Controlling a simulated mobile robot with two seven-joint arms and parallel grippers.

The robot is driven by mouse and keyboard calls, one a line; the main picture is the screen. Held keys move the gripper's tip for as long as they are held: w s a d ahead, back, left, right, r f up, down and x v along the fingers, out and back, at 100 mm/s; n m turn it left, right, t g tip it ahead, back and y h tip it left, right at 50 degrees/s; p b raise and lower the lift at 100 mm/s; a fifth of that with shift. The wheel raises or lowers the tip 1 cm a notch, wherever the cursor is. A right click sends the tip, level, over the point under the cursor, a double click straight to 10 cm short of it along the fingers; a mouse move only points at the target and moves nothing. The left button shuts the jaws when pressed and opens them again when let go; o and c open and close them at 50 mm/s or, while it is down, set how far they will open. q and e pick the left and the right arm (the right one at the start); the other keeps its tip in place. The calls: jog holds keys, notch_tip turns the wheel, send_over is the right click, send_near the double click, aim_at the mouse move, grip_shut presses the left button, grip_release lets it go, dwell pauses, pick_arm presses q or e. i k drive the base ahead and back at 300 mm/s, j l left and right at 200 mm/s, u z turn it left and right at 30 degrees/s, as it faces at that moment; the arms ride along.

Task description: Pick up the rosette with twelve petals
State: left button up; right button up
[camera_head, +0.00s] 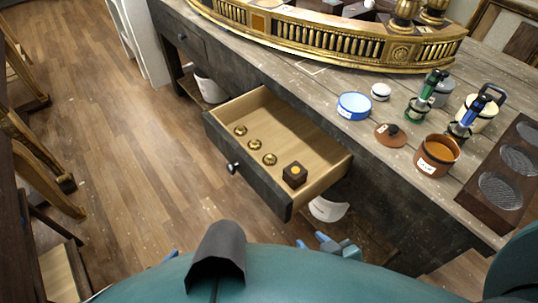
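Three small round gold rosettes lie in a row on the floor of the open drawer: the far one (240,130), the middle one (254,144) and the near one (270,159). They are too small for me to count petals. A gilt rosette (400,53) is also set in the carved gilt console piece (330,38) on the bench. My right gripper (324,243) shows as blue-grey parts below the drawer's near corner, apart from the rosettes. Its finger opening is not clear.

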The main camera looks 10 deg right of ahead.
aim_at(268, 159)
jog(key=i+j+u, duration=0.25)
jog(key=u, duration=0.2)
jog(key=i+j+u, duration=0.1)
jog(key=i+u, duration=0.75)
jog(key=i, duration=0.55)
jog(key=z, duration=0.4)
jog(key=i+j+z, duration=0.1)
jog(key=z, duration=0.3)
jog(key=j+z, duration=0.1)
jog(key=z, duration=0.3)
jog(key=j+z, duration=0.1)
jog(key=z, duration=0.3)
jog(key=i+z, duration=0.15)
jog(key=z, duration=0.25)
jog(key=i+l+z, duration=0.1)
jog(key=z, duration=0.35)
jog(key=i+z, duration=0.2)
jog(key=z, duration=0.2)
